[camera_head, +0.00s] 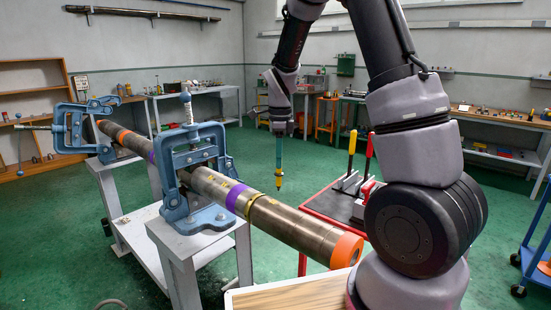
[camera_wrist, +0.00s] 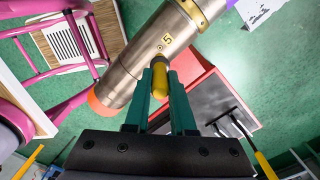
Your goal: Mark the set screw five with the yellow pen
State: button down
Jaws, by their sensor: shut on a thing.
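My gripper (camera_head: 279,168) hangs fingers down above the metal pipe (camera_head: 290,228) in the head view. Its teal fingers are shut on the yellow pen (camera_head: 279,182), whose yellow end points down, a little above the pipe in that picture. In the wrist view the pen (camera_wrist: 161,82) sits between the fingers, its tip end over the pipe's side; whether it touches, I cannot tell. A yellow number 5 (camera_wrist: 167,39) is on the pipe, with a small dark set screw (camera_wrist: 159,48) beside it, just beyond the pen.
A blue vise (camera_head: 190,165) on a white stand clamps the pipe; another blue vise (camera_head: 75,128) is farther left. A red table (camera_head: 322,208) holds upright yellow-handled and red-handled tools (camera_head: 351,142). The pipe's orange end (camera_head: 346,250) projects toward me.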

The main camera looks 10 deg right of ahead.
aim_at(279, 172)
jog(key=shift+f, duration=1.8)
jog(key=shift+f, duration=0.1)
jog(key=shift+f, duration=0.35)
jog(key=shift+s+f, duration=0.1)
jog(key=shift+f, duration=0.2)
dwell(0.9)
jog(key=shift+r, duration=0.1)
jog(key=shift+r, duration=2.45)
jog(key=shift+d, duration=0.1)
